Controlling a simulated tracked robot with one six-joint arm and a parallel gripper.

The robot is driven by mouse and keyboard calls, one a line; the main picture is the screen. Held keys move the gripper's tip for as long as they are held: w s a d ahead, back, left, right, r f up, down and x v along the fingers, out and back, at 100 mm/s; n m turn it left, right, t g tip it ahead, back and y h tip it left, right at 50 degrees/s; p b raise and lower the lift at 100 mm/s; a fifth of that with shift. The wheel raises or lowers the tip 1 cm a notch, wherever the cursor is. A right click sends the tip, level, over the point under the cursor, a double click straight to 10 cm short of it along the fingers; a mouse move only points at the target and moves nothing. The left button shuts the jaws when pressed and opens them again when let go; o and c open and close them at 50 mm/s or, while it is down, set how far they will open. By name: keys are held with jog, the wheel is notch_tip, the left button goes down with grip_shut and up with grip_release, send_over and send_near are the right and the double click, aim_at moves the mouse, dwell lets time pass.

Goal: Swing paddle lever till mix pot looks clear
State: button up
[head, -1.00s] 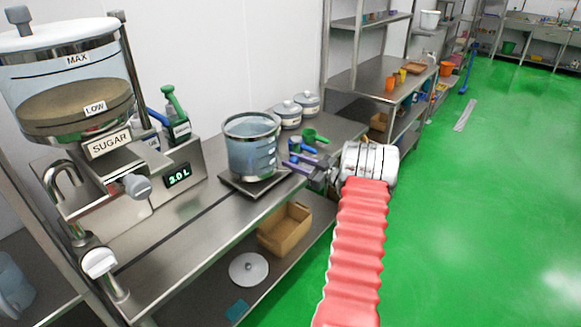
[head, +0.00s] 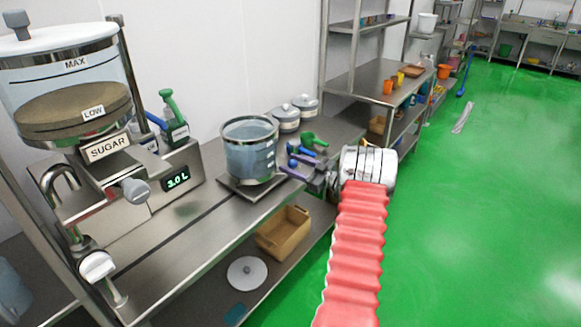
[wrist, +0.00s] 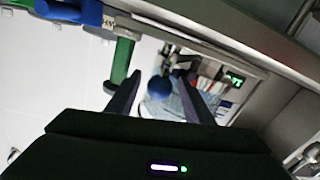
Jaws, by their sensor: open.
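The mix pot (head: 250,152) is a clear, graduated pot with bluish, slightly cloudy contents, standing on a dark plate on the steel counter. A blue lever with a round knob (head: 292,148) shows at its right side, and I take this to be the paddle lever. In the wrist view the blue knob (wrist: 158,88) appears between my open fingers, with the pot (wrist: 182,106) behind it. My gripper (head: 297,173) is just right of the pot; whether a finger touches the lever is unclear.
A sugar dispenser (head: 70,95) with a digital display (head: 177,180) stands at left. A green handle (head: 313,140) is close beside my gripper, and lidded pots (head: 287,118) stand behind. A cardboard box (head: 284,232) is on the lower shelf.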

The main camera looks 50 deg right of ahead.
jog(key=s+d, duration=0.2)
jog(key=s, duration=1.1)
jog(key=shift+s+d, duration=0.15)
jog(key=shift+s, duration=0.1)
dwell(0.4)
jog(key=w+r+m+g+h, duration=0.2)
jog(key=w+r+m+h, duration=0.1)
jog(key=w+r+h, duration=0.4)
jog(key=w+a+r+m+g+h, duration=0.2)
jog(key=a+r+m+g+h, duration=0.1)
jog(key=a+r+g, duration=0.1)
jog(key=s+a+f+m+g+y, duration=0.1)
jog(key=s+a+g, duration=0.3)
jog(key=a, duration=0.6)
jog(key=s+a+m+g+y, duration=0.1)
jog(key=s+a, duration=0.6)
jog(key=a, duration=0.3)
jog(key=s+a+f+g+y, duration=0.1)
jog(key=s+a+g+y, duration=0.15)
jog(key=s+a, duration=0.45)
jog(key=s+a+r+n+y, duration=0.1)
jog(key=s+a+r+n, duration=0.1)
jog(key=a, duration=1)
jog(key=s+a+r+n+t+y, duration=0.1)
jog(key=s+a+r, duration=0.2)
jog(key=a, duration=0.9)
jog(key=shift+s+a+r+n+y, duration=0.2)
jog(key=shift+s+r+n+y, duration=0.2)
jog(key=shift+r, duration=0.25)
